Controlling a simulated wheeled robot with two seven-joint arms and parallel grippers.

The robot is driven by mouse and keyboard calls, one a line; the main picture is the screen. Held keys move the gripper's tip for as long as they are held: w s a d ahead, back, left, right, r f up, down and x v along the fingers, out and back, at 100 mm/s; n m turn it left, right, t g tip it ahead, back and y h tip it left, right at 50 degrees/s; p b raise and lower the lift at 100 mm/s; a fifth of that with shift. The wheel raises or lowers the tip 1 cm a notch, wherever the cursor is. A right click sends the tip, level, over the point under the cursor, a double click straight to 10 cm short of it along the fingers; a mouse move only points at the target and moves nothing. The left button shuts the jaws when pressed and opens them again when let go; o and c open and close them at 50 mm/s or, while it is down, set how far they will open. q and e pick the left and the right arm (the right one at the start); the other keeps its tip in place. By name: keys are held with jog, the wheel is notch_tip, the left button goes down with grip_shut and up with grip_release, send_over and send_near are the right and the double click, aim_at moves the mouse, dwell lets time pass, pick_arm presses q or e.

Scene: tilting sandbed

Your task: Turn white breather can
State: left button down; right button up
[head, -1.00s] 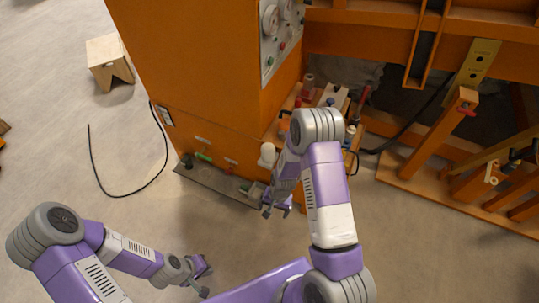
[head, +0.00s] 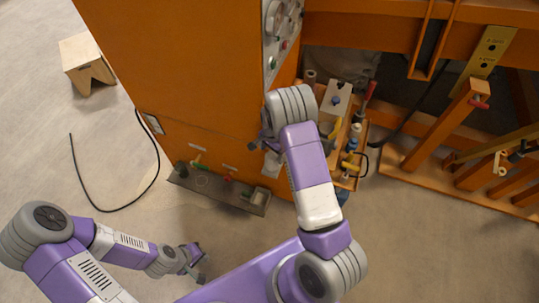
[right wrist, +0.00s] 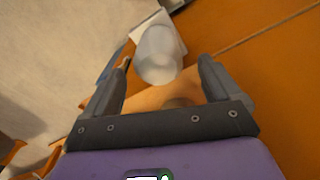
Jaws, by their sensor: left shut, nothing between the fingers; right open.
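The white breather can (right wrist: 157,54) is a pale, rounded cylinder on the orange cabinet, seen ahead of my right gripper. In the head view the can (head: 271,164) is partly covered by my right arm. My right gripper (right wrist: 163,80) is open, with its two dark fingers on either side of the near end of the can in the picture. I cannot tell whether they touch it. In the head view that gripper is mostly hidden behind its own wrist. My left gripper (head: 197,263) is shut and empty, low over the floor at the lower left.
The orange cabinet (head: 180,60) carries a gauge panel (head: 282,35). A grey ledge (head: 225,194) with small fittings runs along its foot. A tool tray (head: 346,182) stands right of my right arm. A wooden stool (head: 88,62) and a black cable (head: 95,208) lie left.

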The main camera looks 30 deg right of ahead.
notch_tip(320, 180, down, 5)
jog(key=shift+s+f+b, duration=0.1)
jog(key=shift+s+b, duration=0.05)
jog(key=shift+b, duration=0.45)
jog(key=c, duration=1)
jog(key=shift+c, duration=0.2)
jog(key=n, duration=0.4)
jog(key=shift+n, duration=0.3)
jog(key=shift+n+b, duration=0.35)
jog(key=shift+n, duration=1.95)
